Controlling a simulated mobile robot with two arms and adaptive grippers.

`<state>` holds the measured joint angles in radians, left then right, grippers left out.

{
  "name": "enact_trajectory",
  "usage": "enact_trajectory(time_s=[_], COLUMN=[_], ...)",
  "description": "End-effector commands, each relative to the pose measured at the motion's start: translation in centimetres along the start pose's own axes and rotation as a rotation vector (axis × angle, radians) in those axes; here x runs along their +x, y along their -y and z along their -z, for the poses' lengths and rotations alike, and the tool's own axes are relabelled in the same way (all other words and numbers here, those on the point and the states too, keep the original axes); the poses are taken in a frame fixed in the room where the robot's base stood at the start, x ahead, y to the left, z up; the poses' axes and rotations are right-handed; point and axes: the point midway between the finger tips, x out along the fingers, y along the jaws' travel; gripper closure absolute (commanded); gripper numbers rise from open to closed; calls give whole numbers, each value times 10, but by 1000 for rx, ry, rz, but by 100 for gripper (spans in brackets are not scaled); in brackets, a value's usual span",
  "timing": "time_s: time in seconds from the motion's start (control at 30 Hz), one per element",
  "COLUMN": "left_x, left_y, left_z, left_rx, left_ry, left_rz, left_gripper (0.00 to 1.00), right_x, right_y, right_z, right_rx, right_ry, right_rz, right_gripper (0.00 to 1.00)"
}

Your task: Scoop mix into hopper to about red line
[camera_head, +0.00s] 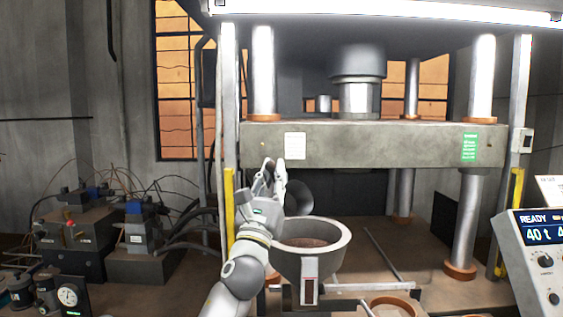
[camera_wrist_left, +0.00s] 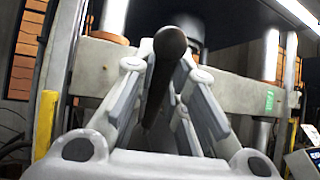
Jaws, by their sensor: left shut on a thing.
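A grey round hopper (camera_head: 334,258) stands in front of the press, with brown mix (camera_head: 305,242) visible inside below its rim. My left gripper (camera_head: 273,172) is raised above and behind the hopper's left side, shut on a dark scoop. The scoop's round dark bowl (camera_head: 298,198) hangs over the back of the hopper; its contents cannot be seen. In the left wrist view the dark scoop handle (camera_wrist_left: 168,60) runs between the fingers. My right gripper is not in view.
The press crossbeam (camera_head: 375,145) is close behind the left gripper, with steel columns (camera_head: 466,220) at the sides. A control panel (camera_head: 540,255) reading READY is at right. Valves and hoses (camera_head: 140,230) crowd the left.

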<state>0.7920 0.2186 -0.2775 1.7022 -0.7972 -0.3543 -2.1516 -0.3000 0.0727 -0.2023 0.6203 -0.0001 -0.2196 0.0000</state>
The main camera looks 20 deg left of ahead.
Motion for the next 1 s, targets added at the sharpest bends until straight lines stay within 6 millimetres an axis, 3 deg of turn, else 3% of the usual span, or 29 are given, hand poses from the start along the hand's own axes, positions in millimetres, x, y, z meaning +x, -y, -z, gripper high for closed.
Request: enact_trajectory(time_s=[0.03, 0.5, 0.57, 1.0], left_x=[6, 24, 23, 32], left_y=[-3, -38, -44, -78], left_z=[-5, 6, 13, 37], left_rx=[-23, -253, -295, -602], left_ry=[-18, -194, -222, -462], left_rz=[-18, -198, -230, -466], left_gripper=[100, 100, 100, 100], right_x=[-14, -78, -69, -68], right_y=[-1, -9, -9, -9], right_z=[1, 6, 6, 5], right_rx=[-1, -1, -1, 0], right_ry=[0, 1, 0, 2], right_rz=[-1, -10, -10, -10], right_gripper=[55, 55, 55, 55])
